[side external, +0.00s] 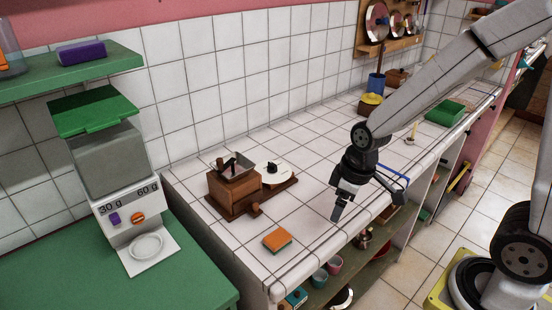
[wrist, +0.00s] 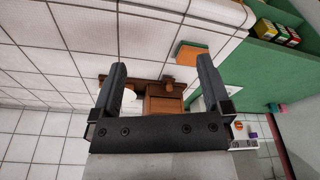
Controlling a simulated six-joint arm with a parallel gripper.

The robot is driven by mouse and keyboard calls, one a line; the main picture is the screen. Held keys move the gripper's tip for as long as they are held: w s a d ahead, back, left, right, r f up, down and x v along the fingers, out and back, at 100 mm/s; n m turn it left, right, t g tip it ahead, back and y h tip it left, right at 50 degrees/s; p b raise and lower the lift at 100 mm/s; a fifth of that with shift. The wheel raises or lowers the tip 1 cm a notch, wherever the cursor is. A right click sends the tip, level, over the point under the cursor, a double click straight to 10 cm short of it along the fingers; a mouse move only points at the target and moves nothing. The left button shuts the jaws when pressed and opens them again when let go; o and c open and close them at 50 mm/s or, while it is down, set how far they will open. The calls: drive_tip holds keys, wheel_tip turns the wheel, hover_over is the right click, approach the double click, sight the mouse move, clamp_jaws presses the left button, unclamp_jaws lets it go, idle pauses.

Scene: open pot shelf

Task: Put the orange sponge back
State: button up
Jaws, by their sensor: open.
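The orange sponge (side external: 277,239), with a green layer, lies flat on the white tiled counter near its front edge, in front of the wooden grinder. It also shows in the wrist view as an orange patch (wrist: 191,53), partly hidden by a finger. My gripper (side external: 362,200) is open and empty, above the counter to the right of the sponge and apart from it. In the wrist view the two fingers (wrist: 160,68) are spread wide with nothing between them.
A wooden grinder (side external: 234,187) on a board stands behind the sponge. A white scale (side external: 133,230) sits on the green counter at left. An open shelf (side external: 380,262) below the counter holds cups and pots. A green block (side external: 446,112) lies farther right.

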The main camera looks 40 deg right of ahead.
drive_tip(key=s+m, duration=0.1)
drive_tip(key=m, duration=0.1)
drive_tip(key=s+d+m, duration=0.1)
drive_tip(key=s+m, duration=0.1)
drive_tip(key=shift+t+h, duration=0.3)
drive_tip(key=shift+t, duration=0.1)
idle(1.0)
